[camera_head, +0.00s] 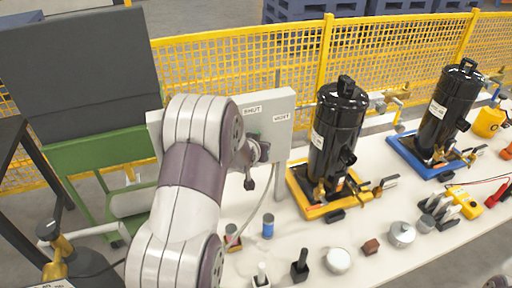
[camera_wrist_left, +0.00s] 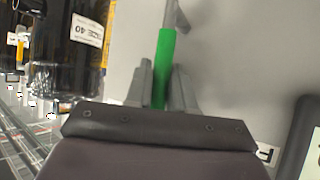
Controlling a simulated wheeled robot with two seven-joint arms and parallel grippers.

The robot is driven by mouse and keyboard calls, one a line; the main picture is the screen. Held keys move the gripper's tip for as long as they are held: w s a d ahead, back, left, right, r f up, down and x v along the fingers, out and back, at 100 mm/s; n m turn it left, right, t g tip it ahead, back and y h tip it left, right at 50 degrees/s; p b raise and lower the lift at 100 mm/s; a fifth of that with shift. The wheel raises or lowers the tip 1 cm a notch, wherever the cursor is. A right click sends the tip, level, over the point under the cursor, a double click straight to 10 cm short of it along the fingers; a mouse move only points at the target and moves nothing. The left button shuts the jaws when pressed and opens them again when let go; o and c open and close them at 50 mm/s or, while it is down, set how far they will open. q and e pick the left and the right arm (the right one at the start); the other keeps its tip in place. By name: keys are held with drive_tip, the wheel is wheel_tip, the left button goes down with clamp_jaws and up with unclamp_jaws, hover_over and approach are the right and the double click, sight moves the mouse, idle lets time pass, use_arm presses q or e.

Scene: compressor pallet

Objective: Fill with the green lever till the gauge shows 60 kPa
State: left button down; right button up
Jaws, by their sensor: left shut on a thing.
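The green lever (camera_wrist_left: 165,60) shows upright in the left wrist view, between the two fingers of my left gripper (camera_wrist_left: 162,82). The fingers are shut on it. In the head view my left arm reaches to the pale control panel (camera_head: 281,103), with my left gripper (camera_head: 258,152) at its face; the lever is hidden there. A dark-rimmed object with a pale face (camera_wrist_left: 309,140) is cut off at the right edge of the left wrist view. I cannot tell whether it is the gauge, and no kPa reading is legible. My right gripper is not in view.
Two black cylinders stand right of the panel, one on a yellow tray (camera_head: 311,206), one on a blue tray (camera_head: 401,146). The white table (camera_head: 375,270) also bears a blue can (camera_head: 268,226), round metal pieces and a yellow meter (camera_head: 465,201). A yellow mesh fence (camera_head: 296,58) runs behind.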

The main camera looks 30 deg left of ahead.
use_arm(q)
drive_tip(key=c, duration=1.3)
unclamp_jaws()
drive_tip(key=shift+c, duration=0.2)
drive_tip(key=v, duration=1.2)
drive_tip(key=shift+s+r+b, duration=0.15)
drive_tip(key=shift+s+b, duration=0.2)
drive_tip(key=shift+b, duration=0.05)
drive_tip(key=shift+d, duration=0.1)
